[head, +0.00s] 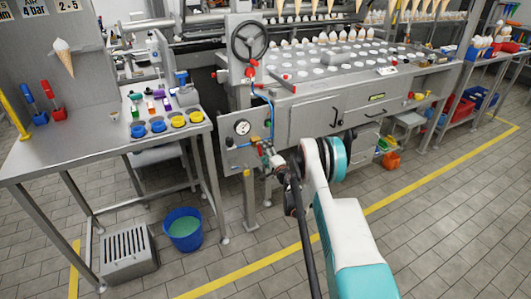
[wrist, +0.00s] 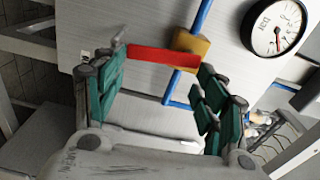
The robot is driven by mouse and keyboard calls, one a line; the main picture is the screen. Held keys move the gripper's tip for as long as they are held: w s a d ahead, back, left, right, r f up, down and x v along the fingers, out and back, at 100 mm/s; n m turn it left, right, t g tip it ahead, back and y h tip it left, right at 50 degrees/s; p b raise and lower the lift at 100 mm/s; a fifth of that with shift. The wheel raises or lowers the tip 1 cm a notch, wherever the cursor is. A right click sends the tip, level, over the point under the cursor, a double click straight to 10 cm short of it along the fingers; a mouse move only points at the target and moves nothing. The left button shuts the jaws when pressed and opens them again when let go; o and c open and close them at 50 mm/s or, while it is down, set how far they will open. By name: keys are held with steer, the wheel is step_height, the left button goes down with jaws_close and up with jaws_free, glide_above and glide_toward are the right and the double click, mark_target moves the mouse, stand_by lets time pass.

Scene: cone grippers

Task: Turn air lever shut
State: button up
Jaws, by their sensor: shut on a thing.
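The red air lever (wrist: 160,55) shows in the wrist view, fixed at a brass valve body (wrist: 191,42) on a blue pipe (wrist: 203,14). The lever lies roughly across the pipe. In the head view my gripper (head: 268,155) is at the grey valve panel (head: 232,158), below the end of the blue hose, and hides most of the lever.
A pressure gauge (wrist: 276,27) sits right of the valve; it also shows in the head view (head: 242,127). A black handwheel (head: 250,41) is above the panel. A steel table (head: 75,150) stands at left, with a blue bucket (head: 184,230) below on the floor.

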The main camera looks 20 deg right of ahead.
steer(key=shift+a+f+m+y, duration=0.25)
steer(key=shift+a+m+y, duration=0.05)
steer(key=shift+a, duration=0.5)
steer(key=o, duration=1)
steer(key=shift+o, duration=0.2)
steer(key=shift+s+f, duration=0.1)
steer(key=shift+s, duration=0.05)
steer(key=s+d+h, duration=0.1)
steer(key=s+d, duration=0.1)
steer(key=s, duration=0.5)
steer(key=shift+s+m, duration=0.3)
steer(key=shift+s, duration=0.1)
steer(key=shift+r, duration=0.2)
